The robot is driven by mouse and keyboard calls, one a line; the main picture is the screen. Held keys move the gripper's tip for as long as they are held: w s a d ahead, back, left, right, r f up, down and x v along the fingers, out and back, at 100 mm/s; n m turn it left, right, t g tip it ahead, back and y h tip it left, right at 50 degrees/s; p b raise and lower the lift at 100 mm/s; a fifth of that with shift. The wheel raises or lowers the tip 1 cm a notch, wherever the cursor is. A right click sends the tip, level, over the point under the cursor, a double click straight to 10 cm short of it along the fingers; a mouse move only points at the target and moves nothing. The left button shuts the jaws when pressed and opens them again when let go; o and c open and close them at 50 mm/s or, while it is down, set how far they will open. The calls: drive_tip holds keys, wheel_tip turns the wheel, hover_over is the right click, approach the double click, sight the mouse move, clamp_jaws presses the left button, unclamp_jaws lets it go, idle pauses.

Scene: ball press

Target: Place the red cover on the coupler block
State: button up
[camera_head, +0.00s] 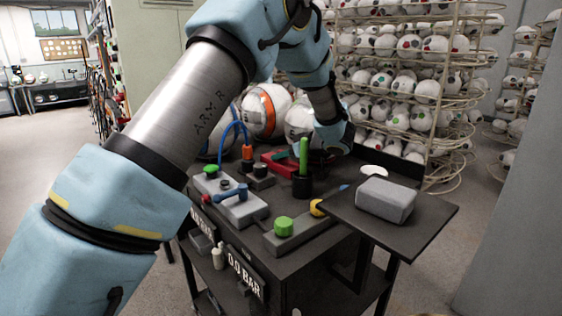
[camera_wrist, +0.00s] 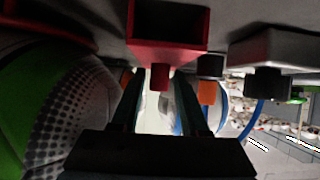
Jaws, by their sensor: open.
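The red cover (camera_head: 276,158) lies on the dark cart top, left of the upright green rod. In the wrist view, which is upside down, the cover (camera_wrist: 166,30) shows as a hollow red box shape with a red knob (camera_wrist: 160,77). My gripper (camera_wrist: 159,84) is open, with its two dark fingers on either side of the knob's line; I cannot tell whether they touch it. A dark block with an orange top (camera_head: 257,172), possibly the coupler block, stands left of the cover and also shows in the wrist view (camera_wrist: 208,90).
A grey unit with a blue lever (camera_head: 235,202) stands at the front left. A green button (camera_head: 284,226) is at the front. The green rod (camera_head: 303,153) rises near my wrist. A grey block (camera_head: 385,199) sits on the right shelf. Balls (camera_head: 265,110) stand behind.

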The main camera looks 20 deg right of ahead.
sight(284, 162)
clamp_jaws()
idle(0.5)
wheel_tip(284, 162, up, 18)
drive_tip(key=b, duration=0.3)
idle(0.4)
